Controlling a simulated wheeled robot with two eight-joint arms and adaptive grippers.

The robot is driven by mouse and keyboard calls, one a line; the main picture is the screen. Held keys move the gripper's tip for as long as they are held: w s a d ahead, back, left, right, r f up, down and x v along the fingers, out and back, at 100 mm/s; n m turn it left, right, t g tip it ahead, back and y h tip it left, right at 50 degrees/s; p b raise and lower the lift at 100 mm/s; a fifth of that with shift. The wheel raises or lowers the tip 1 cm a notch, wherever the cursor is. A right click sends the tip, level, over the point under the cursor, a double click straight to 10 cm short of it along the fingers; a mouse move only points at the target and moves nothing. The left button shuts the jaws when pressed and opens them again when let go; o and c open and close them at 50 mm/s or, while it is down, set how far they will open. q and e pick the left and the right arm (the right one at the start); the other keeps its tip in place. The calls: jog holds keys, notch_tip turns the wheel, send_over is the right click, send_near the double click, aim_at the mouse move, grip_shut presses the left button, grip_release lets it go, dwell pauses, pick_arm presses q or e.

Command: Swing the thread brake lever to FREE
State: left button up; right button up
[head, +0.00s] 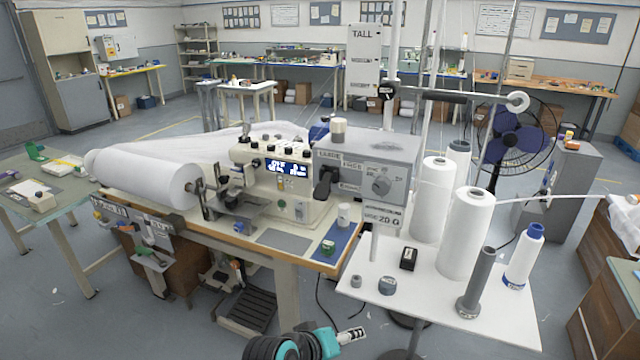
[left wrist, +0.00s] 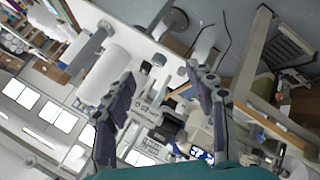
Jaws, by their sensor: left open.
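The grey box (head: 375,165) on the machine table bears a label strip that seems to read FREE at one part. A black lever (head: 323,186) hangs at its left front, below the label; which marked position it is at is too small to tell. My left gripper (head: 350,335) is low at the bottom of the head view, in front of the table and apart from the lever. In the left wrist view its two fingers (left wrist: 163,98) are spread and empty, with a dark lever-like part (left wrist: 172,128) beyond them. My right gripper is out of view.
A white stand (head: 440,300) with several thread cones (head: 466,232), a grey spindle (head: 475,285) and small items is right of the machine. The sewing machine (head: 280,180) and white fabric roll (head: 150,180) are left. A foot pedal (head: 246,310) is under the table.

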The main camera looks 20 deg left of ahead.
pick_arm(q)
jog(key=w+a+r+n+t+h+p, duration=0.15)
jog(key=w+r+n+t+p, duration=0.3)
jog(key=w+r+n, duration=0.55)
jog(key=n+t+y+p, duration=0.4)
jog(key=n+p, duration=0.3)
jog(key=n, duration=1.2)
send_near(320, 194)
jog(key=w, duration=0.6)
jog(key=w+b, duration=0.1)
jog(key=w, duration=0.2)
jog(key=shift+w+f, duration=0.15)
jog(key=shift+f, duration=0.1)
jog(key=shift+w+r, duration=0.1)
jog(key=shift+w, duration=0.55)
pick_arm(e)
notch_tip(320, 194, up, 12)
pick_arm(q)
grip_shut()
